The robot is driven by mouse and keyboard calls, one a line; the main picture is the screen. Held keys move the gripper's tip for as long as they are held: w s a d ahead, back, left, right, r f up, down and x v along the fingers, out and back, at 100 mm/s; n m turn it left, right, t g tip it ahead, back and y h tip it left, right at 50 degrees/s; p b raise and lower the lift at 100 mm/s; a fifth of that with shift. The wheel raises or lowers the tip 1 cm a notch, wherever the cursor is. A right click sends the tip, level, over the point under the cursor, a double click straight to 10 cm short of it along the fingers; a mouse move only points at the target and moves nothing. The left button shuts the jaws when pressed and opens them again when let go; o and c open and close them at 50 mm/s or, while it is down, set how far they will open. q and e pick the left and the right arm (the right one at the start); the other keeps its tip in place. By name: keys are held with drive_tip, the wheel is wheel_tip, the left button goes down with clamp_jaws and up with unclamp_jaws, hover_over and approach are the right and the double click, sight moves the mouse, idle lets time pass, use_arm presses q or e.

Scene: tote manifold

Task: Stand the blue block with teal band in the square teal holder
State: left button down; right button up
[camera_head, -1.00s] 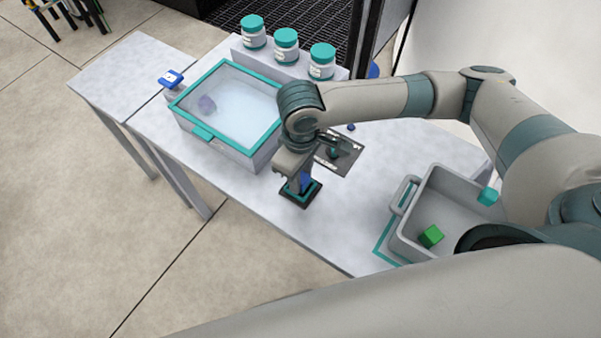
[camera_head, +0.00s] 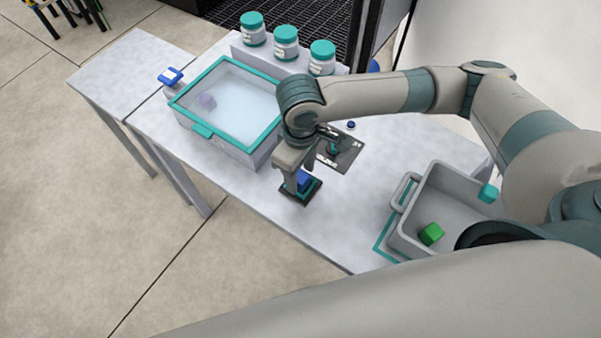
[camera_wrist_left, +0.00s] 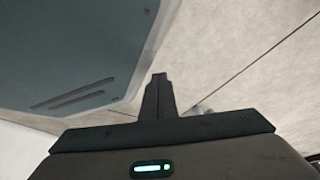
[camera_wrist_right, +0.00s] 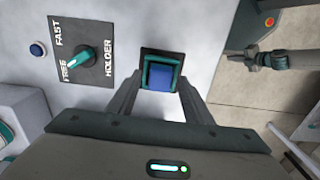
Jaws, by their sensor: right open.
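The blue block (camera_head: 304,179) stands in the square teal holder (camera_head: 314,192), which has a dark base on the table. In the right wrist view the block's blue top (camera_wrist_right: 160,77) sits inside the teal rim (camera_wrist_right: 175,66). Its teal band cannot be made out. My right gripper (camera_wrist_right: 160,92) is open, with one finger on each side of the block and apart from it. In the head view the right gripper (camera_head: 297,187) is just above the holder and hides part of the block. My left gripper (camera_wrist_left: 158,82) is shut and empty in the left wrist view.
A dark plate with a teal knob (camera_wrist_right: 83,57) lies beside the holder. A lidded teal-rimmed box (camera_head: 235,150) stands to the left, with several jars (camera_head: 286,45) behind. A grey tote (camera_head: 408,225) with green and teal cubes is at right. The front table is clear.

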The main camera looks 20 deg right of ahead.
sight(301, 177)
wheel_tip(301, 177, up, 2)
drive_tip(key=shift+r, duration=0.15)
use_arm(q)
drive_tip(key=shift+t, duration=0.5)
drive_tip(key=w, duration=0.1)
drive_tip(key=w+d, duration=0.1)
drive_tip(key=w+r, duration=0.1)
drive_tip(key=shift+w+d+b, duration=0.25)
drive_tip(key=shift+d+b, duration=0.05)
drive_tip(key=shift+d, duration=0.05)
use_arm(e)
wheel_tip(301, 177, up, 10)
use_arm(q)
drive_tip(key=shift+s, duration=0.15)
